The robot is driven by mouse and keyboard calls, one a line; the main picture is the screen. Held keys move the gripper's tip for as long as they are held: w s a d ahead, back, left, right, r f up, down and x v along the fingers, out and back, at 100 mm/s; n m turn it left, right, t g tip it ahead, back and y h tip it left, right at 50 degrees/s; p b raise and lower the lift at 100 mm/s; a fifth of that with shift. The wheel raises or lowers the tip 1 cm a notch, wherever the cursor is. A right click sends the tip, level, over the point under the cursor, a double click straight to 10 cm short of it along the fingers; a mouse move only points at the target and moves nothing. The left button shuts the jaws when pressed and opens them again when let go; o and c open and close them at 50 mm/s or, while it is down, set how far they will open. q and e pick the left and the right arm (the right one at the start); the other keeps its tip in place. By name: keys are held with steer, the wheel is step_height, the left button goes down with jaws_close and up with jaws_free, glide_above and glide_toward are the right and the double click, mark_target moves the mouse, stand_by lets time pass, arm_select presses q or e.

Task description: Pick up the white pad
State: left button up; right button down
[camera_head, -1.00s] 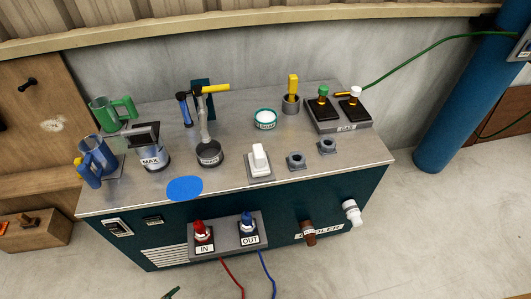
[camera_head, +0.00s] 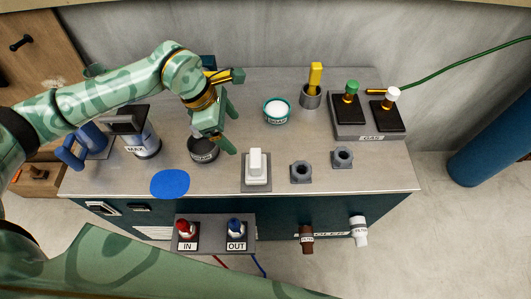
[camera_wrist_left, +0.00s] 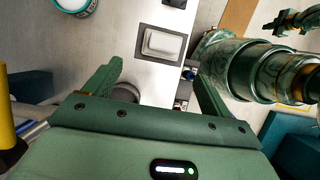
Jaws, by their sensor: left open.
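The white pad (camera_head: 257,163) is a small upright white block on a square grey plate near the middle of the bench top. It also shows in the left wrist view (camera_wrist_left: 163,43), beyond my fingertips. My left gripper (camera_head: 231,127) is open and empty, its two fingers spread. In the head view it is to the left of the pad and a little behind it, over the dark round cup, apart from the pad. The open fingers (camera_wrist_left: 158,72) also show in the wrist view. A small dark green part at the upper right there may be my right gripper; its jaws are unclear.
The blue mug (camera_head: 86,148) and MAX jug (camera_head: 142,138) stand at left; a blue disc (camera_head: 170,184) lies in front. Grey nuts (camera_head: 301,172) sit right of the pad. A teal-rimmed bowl (camera_head: 277,111), yellow-handled pot (camera_head: 312,92) and gas unit (camera_head: 365,113) stand behind.

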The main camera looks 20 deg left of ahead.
arm_select(q)
steer(key=b, duration=0.2)
glide_above(254, 157)
steer(key=a, duration=0.3)
step_height(254, 157, down, 6)
steer(key=x, duration=0.4)
steer(key=shift+b, duration=0.4)
steer(key=shift+d+f, duration=0.2)
steer(key=shift+f, duration=0.1)
steer(key=b+x, duration=0.1)
steer(key=x, duration=0.1)
steer(key=b+x, duration=0.1)
steer(key=x, duration=0.1)
steer(key=shift+s+d+f, duration=0.2)
steer(key=shift+d+f, duration=0.1)
steer(key=shift+f, duration=0.05)
steer(key=shift+r, duration=0.1)
arm_select(e)
steer(key=shift+g, duration=0.4)
steer(key=s+f, duration=0.1)
steer(key=f, duration=0.1)
steer(key=s+f, duration=0.2)
steer(key=shift+s+a+f, duration=0.1)
steer(key=shift+a+f, duration=0.05)
steer(key=shift+f, duration=0.1)
arm_select(q)
steer(key=c, duration=1.1)
